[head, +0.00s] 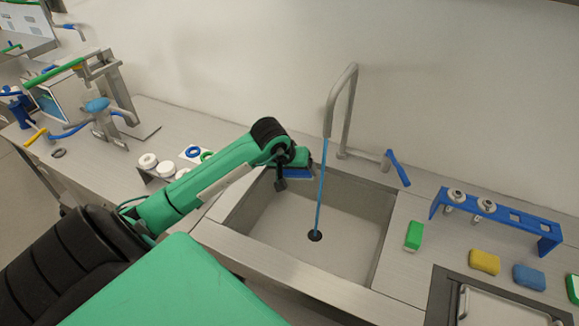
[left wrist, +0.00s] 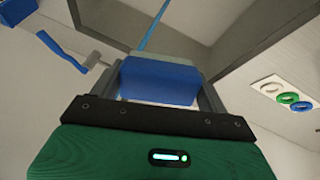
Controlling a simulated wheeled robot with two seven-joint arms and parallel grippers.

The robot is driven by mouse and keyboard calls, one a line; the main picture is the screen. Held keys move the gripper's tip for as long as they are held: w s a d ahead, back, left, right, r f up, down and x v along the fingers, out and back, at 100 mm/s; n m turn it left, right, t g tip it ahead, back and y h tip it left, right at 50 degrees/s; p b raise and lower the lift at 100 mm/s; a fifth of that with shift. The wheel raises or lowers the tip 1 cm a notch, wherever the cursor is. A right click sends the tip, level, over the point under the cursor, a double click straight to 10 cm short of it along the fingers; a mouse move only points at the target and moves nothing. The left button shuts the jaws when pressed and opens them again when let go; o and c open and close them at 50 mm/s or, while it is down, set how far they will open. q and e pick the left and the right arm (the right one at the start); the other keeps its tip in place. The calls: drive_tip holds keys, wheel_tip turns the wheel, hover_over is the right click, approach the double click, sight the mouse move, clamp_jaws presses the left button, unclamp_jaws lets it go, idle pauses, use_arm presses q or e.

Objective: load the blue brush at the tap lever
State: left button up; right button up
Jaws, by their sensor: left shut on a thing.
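My left gripper (head: 284,177) is over the left part of the sink (head: 385,240). It is shut on the blue brush (head: 298,173), which also shows between the fingers in the left wrist view (left wrist: 158,80). The grey tap (head: 343,105) arches over the sink at the wall. A thin blue water stream (head: 321,190) runs from its spout to the drain (head: 314,236). The brush is just left of the stream; I cannot tell whether they touch. The blue tap lever (head: 398,168) is right of the tap and shows in the left wrist view (left wrist: 62,52). My right gripper is not in view.
A green sponge (head: 413,236), a yellow sponge (head: 485,262) and a blue sponge (head: 529,277) lie right of the sink. A blue rack (head: 525,225) stands behind them. White rings (head: 148,161) and a machine with a blue knob (head: 97,105) are on the left counter.

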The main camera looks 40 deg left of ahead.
use_arm(q)
drive_tip(key=shift+w+d+f, duration=0.1)
drive_tip(key=shift+w+f, duration=0.05)
drive_tip(key=shift+w, duration=0.8)
drive_tip(key=shift+w+d+f+b, duration=0.1)
drive_tip(key=shift+w+f+b, duration=0.15)
drive_tip(key=shift+w+b, duration=0.7)
drive_tip(key=shift+w+f+b, duration=0.25)
drive_tip(key=shift+w+b, duration=0.15)
drive_tip(key=shift+w, duration=0.95)
drive_tip(key=shift+s+f+b, duration=0.1)
drive_tip(key=shift+s+b, duration=0.6)
drive_tip(key=shift+s, duration=1.85)
drive_tip(key=shift+s+a+b, duration=0.15)
drive_tip(key=shift+s+b, duration=0.15)
drive_tip(key=shift+s, duration=0.45)
drive_tip(key=shift+s+a+b, duration=0.1)
drive_tip(key=shift+s+b, duration=0.15)
drive_tip(key=shift+s, duration=0.45)
